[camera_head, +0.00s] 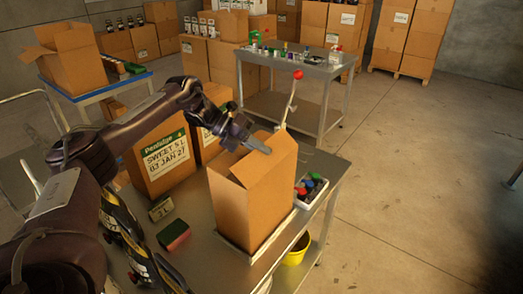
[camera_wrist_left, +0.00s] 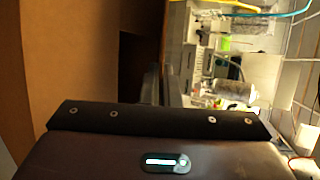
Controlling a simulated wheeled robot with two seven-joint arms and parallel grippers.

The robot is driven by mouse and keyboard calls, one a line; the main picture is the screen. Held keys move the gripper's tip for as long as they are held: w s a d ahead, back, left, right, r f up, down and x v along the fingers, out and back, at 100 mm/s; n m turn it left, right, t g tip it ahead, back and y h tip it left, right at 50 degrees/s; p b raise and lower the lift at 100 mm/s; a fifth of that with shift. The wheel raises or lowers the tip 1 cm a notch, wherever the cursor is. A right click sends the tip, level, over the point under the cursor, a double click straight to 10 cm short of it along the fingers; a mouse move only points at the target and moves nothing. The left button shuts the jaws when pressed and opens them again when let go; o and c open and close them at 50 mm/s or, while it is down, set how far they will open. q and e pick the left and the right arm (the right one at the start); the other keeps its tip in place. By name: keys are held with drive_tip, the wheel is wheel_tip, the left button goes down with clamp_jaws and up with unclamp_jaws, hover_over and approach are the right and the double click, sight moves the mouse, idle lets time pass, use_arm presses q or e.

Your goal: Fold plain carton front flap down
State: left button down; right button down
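The plain carton (camera_head: 250,205) stands upright on the metal table in the head view. One flap stands up at its back right, and a flap edge shows along its left top. My left gripper (camera_head: 262,147) reaches over the carton's top from the left, with its fingertips close to the raised flap; I cannot tell whether they touch it. Its fingers look together, with nothing seen between them. In the left wrist view, brown cardboard (camera_wrist_left: 60,50) fills the left side, beside the fingers (camera_wrist_left: 153,85). My right gripper is not in view.
A printed carton (camera_head: 160,165) stands left of the plain carton. A tray of colored-cap items (camera_head: 311,188) and a red-knobbed lever (camera_head: 290,100) are close on its right and behind. A yellow bucket (camera_head: 297,250) is below the table. Open floor lies to the right.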

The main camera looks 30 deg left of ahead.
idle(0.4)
use_arm(q)
drive_tip(key=c, duration=1.6)
unclamp_jaws()
drive_tip(key=shift+w, duration=0.1)
drive_tip(key=shift+c, duration=0.2)
drive_tip(key=shift+a, duration=0.3)
drive_tip(key=b+v, duration=0.1)
drive_tip(key=v, duration=0.4)
drive_tip(key=shift+r+b, duration=0.2)
drive_tip(key=shift+b, duration=0.1)
drive_tip(key=shift+p+v, duration=0.4)
drive_tip(key=shift+v, duration=0.65)
drive_tip(key=shift+f, duration=0.1)
